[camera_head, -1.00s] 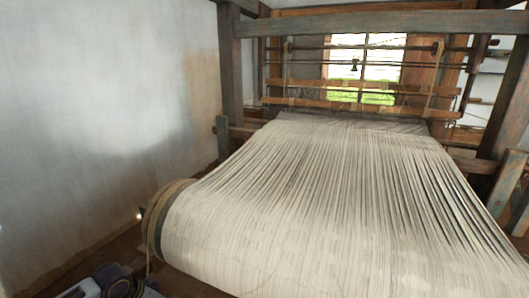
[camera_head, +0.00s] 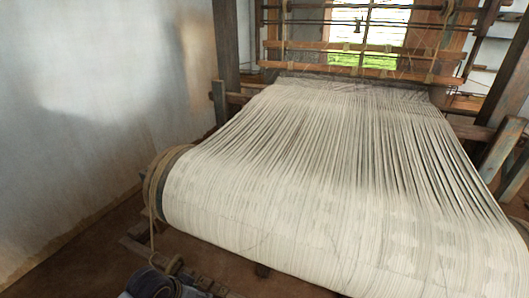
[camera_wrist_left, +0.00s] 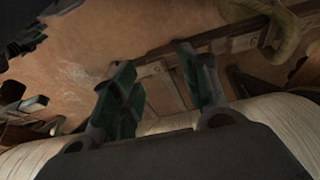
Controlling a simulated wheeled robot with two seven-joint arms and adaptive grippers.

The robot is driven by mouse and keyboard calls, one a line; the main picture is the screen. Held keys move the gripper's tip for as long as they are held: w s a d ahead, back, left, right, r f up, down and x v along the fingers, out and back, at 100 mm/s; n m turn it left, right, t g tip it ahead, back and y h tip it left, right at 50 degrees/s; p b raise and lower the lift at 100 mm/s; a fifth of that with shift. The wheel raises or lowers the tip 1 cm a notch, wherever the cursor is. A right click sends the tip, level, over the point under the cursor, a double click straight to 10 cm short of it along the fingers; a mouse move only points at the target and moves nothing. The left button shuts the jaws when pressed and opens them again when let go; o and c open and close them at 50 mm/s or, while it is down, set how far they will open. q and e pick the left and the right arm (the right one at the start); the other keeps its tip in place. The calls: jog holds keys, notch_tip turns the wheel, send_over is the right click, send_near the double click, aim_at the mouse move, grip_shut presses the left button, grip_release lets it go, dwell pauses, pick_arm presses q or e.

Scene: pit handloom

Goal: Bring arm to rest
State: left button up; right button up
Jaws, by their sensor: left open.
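My left gripper (camera_wrist_left: 155,62) shows in the left wrist view with its two dark green fingers apart and nothing between them. Brown floor and wooden loom parts lie beyond the fingertips; the distance to them is hard to tell. In the head view, a dark part of what looks like my left arm (camera_head: 158,285) shows at the bottom edge, below the near end of the loom. The gripper itself cannot be made out there. My right gripper is in neither view.
The wide sheet of pale warp threads (camera_head: 310,165) fills the middle of the head view. Rope (camera_head: 152,190) is wound at its left near end. Wooden loom posts (camera_head: 226,50) stand behind. A pale wall (camera_head: 80,110) rises at left, with brown floor (camera_head: 75,265) below.

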pick_arm(q)
jog(key=shift+s+a+r+n+y, duration=1.05)
jog(key=shift+s+n, duration=0.55)
jog(key=shift+s, duration=2.2)
notch_tip(320, 180, down, 30)
jog(key=s+a+g+p, duration=0.1)
jog(key=a+g+p, duration=0.1)
jog(key=s+a+f, duration=0.2)
jog(key=s+f, duration=0.4)
jog(key=s, duration=0.1)
jog(key=s+a+f+p, duration=0.1)
jog(key=s+a+f, duration=0.2)
jog(key=s+f, duration=0.3)
jog(key=s+a+f+y+p, duration=0.1)
jog(key=s+a+f, duration=0.2)
jog(key=s+f, duration=0.3)
jog(key=shift+s+m+g, duration=0.3)
jog(key=shift+s, duration=0.85)
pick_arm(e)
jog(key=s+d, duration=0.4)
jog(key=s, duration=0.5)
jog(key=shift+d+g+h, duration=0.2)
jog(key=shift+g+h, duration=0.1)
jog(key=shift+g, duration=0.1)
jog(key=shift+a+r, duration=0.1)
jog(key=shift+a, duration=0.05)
